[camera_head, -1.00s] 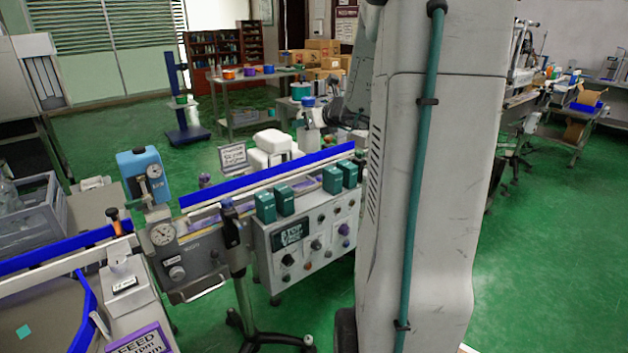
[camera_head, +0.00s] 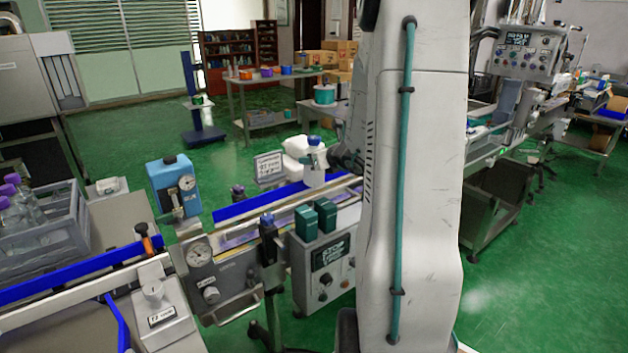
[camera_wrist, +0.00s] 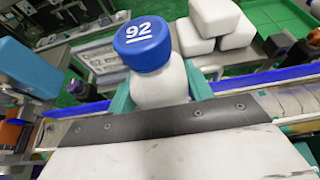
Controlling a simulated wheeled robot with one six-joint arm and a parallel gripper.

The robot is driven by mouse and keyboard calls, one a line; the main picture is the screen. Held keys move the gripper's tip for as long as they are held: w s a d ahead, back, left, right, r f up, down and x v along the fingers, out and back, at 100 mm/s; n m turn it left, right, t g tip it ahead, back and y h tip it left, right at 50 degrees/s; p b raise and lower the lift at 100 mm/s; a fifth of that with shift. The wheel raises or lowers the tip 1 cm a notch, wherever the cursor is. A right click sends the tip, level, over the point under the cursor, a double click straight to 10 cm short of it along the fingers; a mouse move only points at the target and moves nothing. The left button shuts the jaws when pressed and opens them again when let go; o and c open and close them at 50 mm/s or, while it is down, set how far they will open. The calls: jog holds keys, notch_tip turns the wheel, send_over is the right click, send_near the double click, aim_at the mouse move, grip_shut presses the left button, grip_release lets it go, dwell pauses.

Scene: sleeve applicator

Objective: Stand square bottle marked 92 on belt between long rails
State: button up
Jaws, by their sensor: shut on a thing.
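The white bottle marked 92 (camera_head: 314,170) has a blue cap and looks upright. In the wrist view its cap (camera_wrist: 142,42) shows the number, above a white body. My gripper (camera_wrist: 160,92) is shut on it, with teal fingers on either side. In the head view the bottle is over the conveyor, its lower part in front of the blue far rail (camera_head: 262,204). I cannot tell whether its base touches the belt. The belt (camera_head: 238,240) runs between the blue rail and a pale near rail; it also shows in the wrist view (camera_wrist: 300,100).
Teal boxes (camera_head: 305,222) stand at the conveyor's near side. White containers (camera_head: 298,147) and a sign (camera_head: 268,167) are behind the rail. A grey crate (camera_head: 45,235) holds purple-capped bottles. My arm hides the conveyor's right part.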

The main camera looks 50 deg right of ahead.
aim_at(320, 179)
jog(key=shift+f, duration=3.45)
jog(key=shift+f, duration=0.15)
jog(key=o, duration=1.2)
